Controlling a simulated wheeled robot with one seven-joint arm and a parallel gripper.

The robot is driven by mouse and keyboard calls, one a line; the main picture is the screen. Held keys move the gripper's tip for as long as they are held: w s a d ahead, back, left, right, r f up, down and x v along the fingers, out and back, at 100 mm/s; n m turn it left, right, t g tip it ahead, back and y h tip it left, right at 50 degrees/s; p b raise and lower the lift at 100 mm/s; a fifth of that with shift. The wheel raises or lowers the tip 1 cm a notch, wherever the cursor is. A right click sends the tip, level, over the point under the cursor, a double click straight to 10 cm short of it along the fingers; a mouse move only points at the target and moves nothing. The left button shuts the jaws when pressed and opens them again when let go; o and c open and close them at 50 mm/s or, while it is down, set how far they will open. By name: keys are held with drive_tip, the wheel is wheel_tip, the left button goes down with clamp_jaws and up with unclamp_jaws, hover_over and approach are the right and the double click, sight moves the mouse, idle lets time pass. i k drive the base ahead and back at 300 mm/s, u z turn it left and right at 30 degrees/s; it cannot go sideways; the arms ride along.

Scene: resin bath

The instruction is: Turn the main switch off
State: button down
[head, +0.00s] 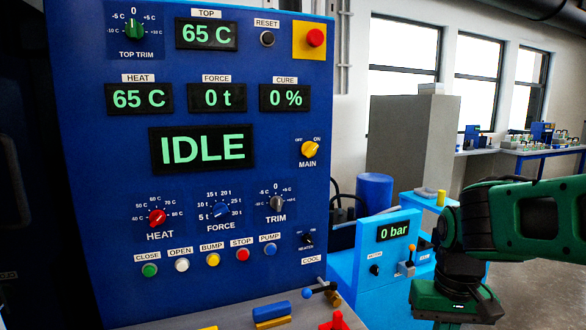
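The main switch (310,149) is a yellow rotary knob on the right side of the blue control panel (290,215), labelled MAIN below with OFF at upper left and ON at upper right. Its handle appears to slant toward ON. The panel's big display (202,149) reads IDLE. My gripper (447,324) is at the lower right, to the right of and below the switch, well apart from it. It points down and its fingertips are cut off by the bottom edge, so its opening is hidden.
A red emergency button on a yellow plate (315,38) sits above the switch. The TRIM knob (276,204) and coloured push buttons are below. A light-blue unit reading 0 bar (394,230) stands between panel and arm. Small coloured items (271,311) lie on the ledge in front.

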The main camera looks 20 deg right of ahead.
sight(309, 148)
drive_tip(key=z, duration=0.95)
drive_tip(key=k, duration=1.2)
drive_tip(key=u, duration=0.9)
drive_tip(key=i, duration=1)
